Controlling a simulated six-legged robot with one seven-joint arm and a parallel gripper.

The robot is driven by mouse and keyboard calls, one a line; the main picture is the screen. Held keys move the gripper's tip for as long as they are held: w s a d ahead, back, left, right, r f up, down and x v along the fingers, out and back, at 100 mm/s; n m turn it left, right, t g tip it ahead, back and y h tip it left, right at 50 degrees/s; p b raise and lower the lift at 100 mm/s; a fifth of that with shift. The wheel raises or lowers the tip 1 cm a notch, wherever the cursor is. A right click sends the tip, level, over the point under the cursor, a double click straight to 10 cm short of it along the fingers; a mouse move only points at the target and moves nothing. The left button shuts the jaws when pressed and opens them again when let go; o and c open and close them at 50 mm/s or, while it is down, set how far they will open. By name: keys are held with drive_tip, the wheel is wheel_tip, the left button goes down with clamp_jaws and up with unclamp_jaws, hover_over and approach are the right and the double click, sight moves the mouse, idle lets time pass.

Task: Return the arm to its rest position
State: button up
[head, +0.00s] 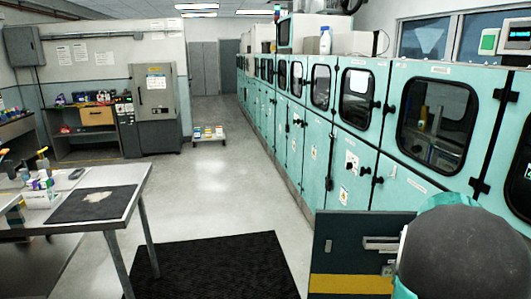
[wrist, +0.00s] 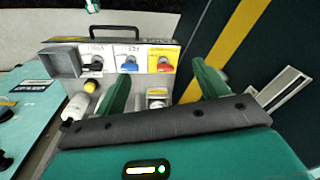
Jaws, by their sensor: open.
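My gripper (wrist: 160,72) shows in the wrist view with its two green fingers spread apart and nothing held between them. Beyond the fingertips is a grey control box (wrist: 113,62) with a black handle and several knobs on white, blue and yellow labels. Whether the fingers touch the box I cannot tell. In the head view, a dark rounded part of my arm with teal edges fills the lower right corner. My gripper cannot be made out there.
An open dark door with a yellow stripe (head: 350,284) stands beside my arm; it also shows in the wrist view (wrist: 238,35). Teal cabinets (head: 345,165) line the right side. A table (head: 60,225) stands at left, near a black floor mat (head: 215,270). The aisle is clear apart from a low cart (head: 208,137).

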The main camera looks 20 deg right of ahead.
drive_tip(key=w+a+r+n+t, duration=0.15)
drive_tip(key=a+r+n, duration=0.3)
drive_tip(key=a, duration=0.65)
drive_tip(key=w+a+r+n+t, duration=0.1)
drive_tip(key=w+a+r+n, duration=0.2)
drive_tip(key=a+r, duration=0.55)
drive_tip(key=s+a+n+t, duration=0.1)
drive_tip(key=s+a+n, duration=0.3)
drive_tip(key=a, duration=0.6)
drive_tip(key=s+a+n+t, duration=0.1)
drive_tip(key=s+a+n, duration=0.3)
drive_tip(key=a, duration=0.6)
drive_tip(key=shift+s+n, duration=0.2)
drive_tip(key=shift+n, duration=0.15)
